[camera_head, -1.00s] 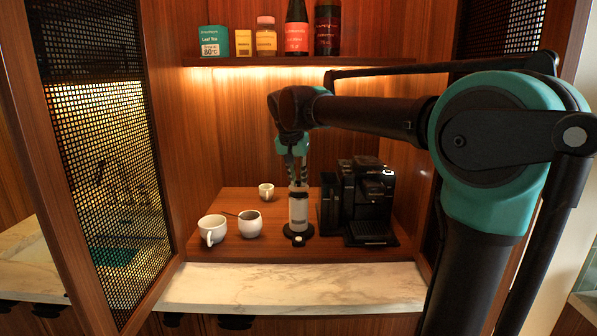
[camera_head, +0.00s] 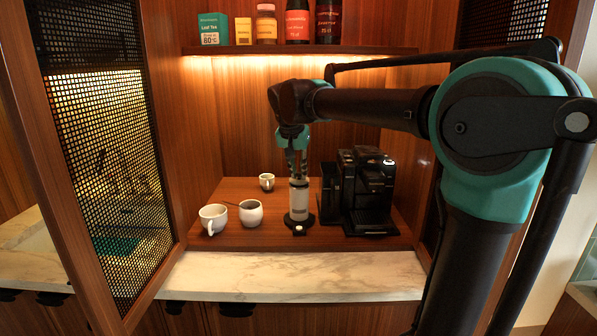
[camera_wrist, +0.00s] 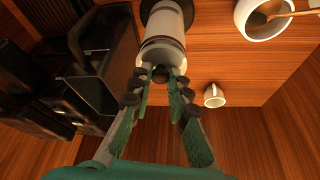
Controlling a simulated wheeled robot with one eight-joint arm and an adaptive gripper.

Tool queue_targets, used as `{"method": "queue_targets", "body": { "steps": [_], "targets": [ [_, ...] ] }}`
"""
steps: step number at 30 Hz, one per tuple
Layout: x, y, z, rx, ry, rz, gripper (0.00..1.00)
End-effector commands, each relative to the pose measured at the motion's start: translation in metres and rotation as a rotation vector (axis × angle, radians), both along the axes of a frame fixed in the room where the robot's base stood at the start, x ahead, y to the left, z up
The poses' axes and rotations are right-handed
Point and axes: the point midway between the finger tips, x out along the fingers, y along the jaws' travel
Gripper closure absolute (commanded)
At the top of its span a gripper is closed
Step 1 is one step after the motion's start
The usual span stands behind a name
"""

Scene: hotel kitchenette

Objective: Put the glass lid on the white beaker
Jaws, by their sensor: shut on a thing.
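The white beaker (camera_head: 299,204) is a tall pale cylinder standing upright on a round black base, left of the coffee machine. It also shows at the top of the wrist view (camera_wrist: 167,20). My gripper (camera_head: 298,174) points down over the beaker. In the wrist view my gripper (camera_wrist: 161,75) is shut on the dark knob of the glass lid (camera_wrist: 160,55). The lid is a pale see-through round piece lined up with the beaker's top. Whether it touches the rim, I cannot tell. The fingers hide part of the knob.
A black coffee machine (camera_head: 371,196) stands close on the right. A white mug (camera_head: 213,218), a white bowl (camera_head: 251,213) with a spoon and a small cup (camera_head: 267,181) stand to the left. A shelf (camera_head: 300,51) with tins and bottles is above. The front marble counter (camera_head: 290,275) is clear.

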Motion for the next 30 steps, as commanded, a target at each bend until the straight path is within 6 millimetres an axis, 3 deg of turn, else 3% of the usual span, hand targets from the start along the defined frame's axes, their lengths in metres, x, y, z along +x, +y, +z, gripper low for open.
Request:
{"method": "queue_targets", "body": {
  "steps": [30],
  "targets": [
    [0.0000, 0.0001, -0.0057, 0.000, 0.000, 0.000, 1.00]
  ]
}}
